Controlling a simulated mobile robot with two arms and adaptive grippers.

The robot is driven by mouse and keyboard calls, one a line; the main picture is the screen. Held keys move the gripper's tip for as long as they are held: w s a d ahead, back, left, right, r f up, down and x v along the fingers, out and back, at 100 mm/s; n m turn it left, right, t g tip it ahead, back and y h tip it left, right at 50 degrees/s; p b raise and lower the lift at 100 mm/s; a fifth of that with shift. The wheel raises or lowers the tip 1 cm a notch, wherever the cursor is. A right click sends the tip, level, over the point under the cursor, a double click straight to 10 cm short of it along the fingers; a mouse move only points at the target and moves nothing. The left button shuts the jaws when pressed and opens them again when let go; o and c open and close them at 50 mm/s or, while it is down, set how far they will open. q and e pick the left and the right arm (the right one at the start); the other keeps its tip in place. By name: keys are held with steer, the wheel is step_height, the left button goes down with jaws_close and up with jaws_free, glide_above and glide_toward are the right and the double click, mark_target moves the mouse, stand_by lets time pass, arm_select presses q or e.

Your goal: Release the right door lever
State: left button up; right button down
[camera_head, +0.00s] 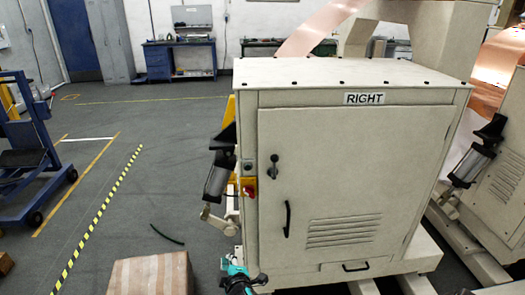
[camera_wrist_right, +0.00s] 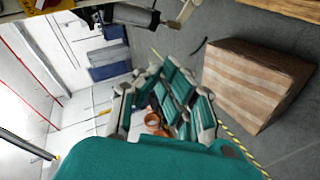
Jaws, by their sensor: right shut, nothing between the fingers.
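The cabinet labelled RIGHT (camera_head: 365,98) stands in the middle of the head view, its beige door (camera_head: 345,170) flush with the frame. A small dark door lever (camera_head: 272,168) sits at the upper left of the door, tilted. A black vertical pull handle (camera_head: 287,218) is below it. My right gripper (camera_head: 243,284), teal and dark, is at the bottom edge, low by the cabinet's lower left corner and well below the lever. It is shut and empty. Its fingers also show in the right wrist view (camera_wrist_right: 168,90); the lever does not. My left gripper is not in view.
A red switch on a yellow plate (camera_head: 249,187) and a grey cylinder (camera_head: 216,175) are at the cabinet's left side. A cardboard box (camera_head: 150,275) lies on the floor at the bottom left. A blue cart (camera_head: 30,150) stands farther left. Floor between them is mostly free.

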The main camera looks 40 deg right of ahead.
steer(key=d+r+t+h+p, duration=0.1)
steer(key=d+r+h, duration=0.2)
steer(key=r, duration=1)
steer(key=d+r+t+h+p, duration=0.1)
steer(key=d+r, duration=0.4)
steer(key=r, duration=0.9)
steer(key=shift+d+r+m+h+p, duration=0.15)
steer(key=shift+d+m+h+p, duration=0.15)
steer(key=shift+h+p, duration=0.5)
steer(key=shift+w, duration=0.15)
steer(key=w+d+p, duration=0.1)
steer(key=w+d, duration=0.1)
steer(key=d, duration=0.1)
steer(key=w+d+p, duration=0.1)
steer(key=w+d, duration=0.1)
steer(key=d, duration=0.1)
steer(key=w+d+f+p, duration=0.1)
steer(key=w+d, duration=0.1)
steer(key=d, duration=0.1)
steer(key=shift+w+d+p, duration=0.15)
steer(key=shift+w+p, duration=0.2)
steer(key=shift+p, duration=0.05)
steer(key=shift+w, duration=0.1)
